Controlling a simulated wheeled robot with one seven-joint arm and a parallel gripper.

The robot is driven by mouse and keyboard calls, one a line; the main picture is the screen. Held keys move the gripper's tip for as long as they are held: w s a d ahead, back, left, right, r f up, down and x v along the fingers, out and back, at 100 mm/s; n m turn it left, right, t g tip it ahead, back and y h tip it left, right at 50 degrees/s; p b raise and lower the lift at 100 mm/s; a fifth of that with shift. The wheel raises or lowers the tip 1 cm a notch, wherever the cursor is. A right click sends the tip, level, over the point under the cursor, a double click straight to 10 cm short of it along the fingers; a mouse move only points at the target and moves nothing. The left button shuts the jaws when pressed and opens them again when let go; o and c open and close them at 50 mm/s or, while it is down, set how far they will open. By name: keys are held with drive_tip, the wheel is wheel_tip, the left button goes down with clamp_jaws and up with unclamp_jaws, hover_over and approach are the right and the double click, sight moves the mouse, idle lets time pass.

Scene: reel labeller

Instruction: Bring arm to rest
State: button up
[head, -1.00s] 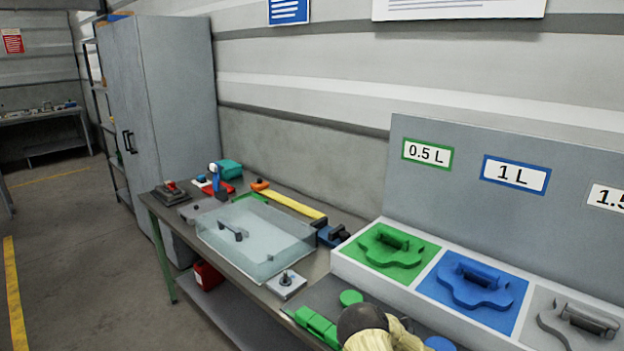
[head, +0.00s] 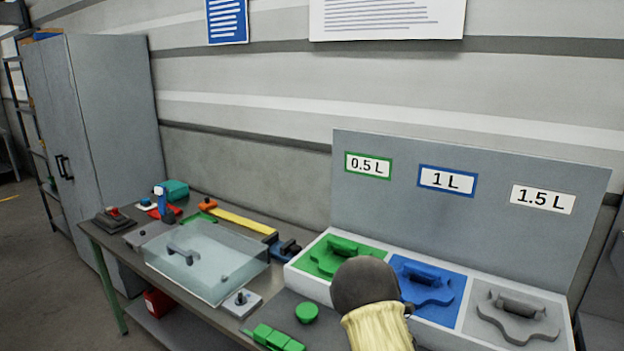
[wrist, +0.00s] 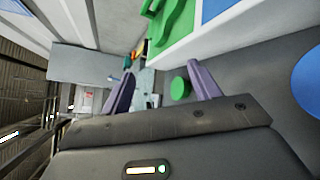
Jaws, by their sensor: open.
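In the wrist view my gripper (wrist: 162,72) shows two purple fingers spread apart with nothing held between them. It is above the bench, and a green round piece (wrist: 180,88) shows beyond the gap, near the right finger. In the head view my arm, a dark rounded joint with a yellowish sleeve, rises from the bottom edge in front of the tray row. It covers part of the green and blue compartments. My gripper's fingers cannot be made out in the head view.
A white tray (head: 311,289) holds green, blue and grey shaped pieces below volume labels. A clear-covered box (head: 205,262) sits on the bench to the left, with small tools behind it. Green blocks (head: 277,338) lie at the front. A grey cabinet (head: 115,140) stands far left.

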drive_tip(key=s+d+r+m+g+h, duration=0.25)
drive_tip(key=s+d+m+h, duration=0.2)
drive_tip(key=m, duration=0.45)
drive_tip(key=s+a+r+m+g, duration=0.1)
drive_tip(key=s+m+g, duration=0.3)
drive_tip(key=s+m, duration=0.5)
drive_tip(key=s+a+r+m+g, duration=0.2)
drive_tip(key=s+m+g, duration=0.3)
drive_tip(key=s, duration=1.6)
drive_tip(key=m, duration=0.4)
drive_tip(key=shift+a+r+m, duration=0.2)
drive_tip(key=shift+r+m, duration=0.2)
drive_tip(key=shift+g+y, duration=0.25)
